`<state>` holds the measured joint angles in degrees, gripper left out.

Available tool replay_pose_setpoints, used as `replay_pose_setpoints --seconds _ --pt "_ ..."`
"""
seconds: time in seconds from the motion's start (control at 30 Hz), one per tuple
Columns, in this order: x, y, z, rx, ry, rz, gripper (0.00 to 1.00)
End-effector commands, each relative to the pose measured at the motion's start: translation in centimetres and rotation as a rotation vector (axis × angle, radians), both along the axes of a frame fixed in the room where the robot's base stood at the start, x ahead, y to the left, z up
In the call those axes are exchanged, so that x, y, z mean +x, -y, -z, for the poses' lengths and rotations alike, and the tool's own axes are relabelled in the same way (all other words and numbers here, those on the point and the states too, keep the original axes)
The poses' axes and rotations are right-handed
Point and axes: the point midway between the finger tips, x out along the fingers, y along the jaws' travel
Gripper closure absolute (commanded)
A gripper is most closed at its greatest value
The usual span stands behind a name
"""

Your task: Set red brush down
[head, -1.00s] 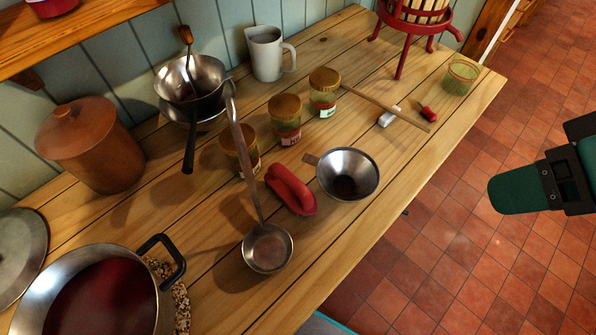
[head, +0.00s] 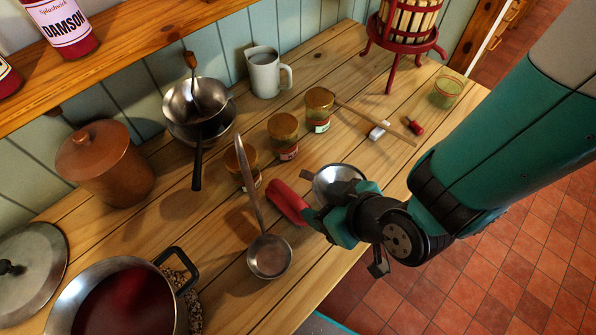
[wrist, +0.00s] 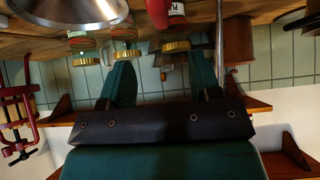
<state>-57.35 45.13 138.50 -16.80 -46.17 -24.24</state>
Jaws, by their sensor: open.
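The red brush (head: 289,203) lies on the wooden worktop, between the ladle and the metal funnel. In the wrist view a red shape that seems to be the brush (wrist: 157,12) shows at the top, beyond and between the fingers. My gripper (head: 325,214) is open, just right of the brush in the head view, with its fingers toward it. The wrist view shows the two green fingers (wrist: 163,76) spread apart with nothing held between them. Whether a finger touches the brush I cannot tell.
The funnel (head: 335,177) stands partly behind my gripper. The ladle (head: 269,257) lies left of the brush. Several gold-lidded jars (head: 283,127) stand behind. A pan of dark red liquid (head: 125,300) is at front left. A red press (head: 403,35) stands at back right.

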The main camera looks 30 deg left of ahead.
Motion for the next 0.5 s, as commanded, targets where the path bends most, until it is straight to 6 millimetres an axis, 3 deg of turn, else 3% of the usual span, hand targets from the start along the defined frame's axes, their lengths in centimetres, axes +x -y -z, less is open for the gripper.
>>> replay_pose_setpoints --seconds 0.3,0.5 --pt "1.2 -4.4 4.3 -0.001 -0.002 -0.001 0.43" --pt "1.6 -5.4 5.5 0.0 -0.001 0.001 0.43"
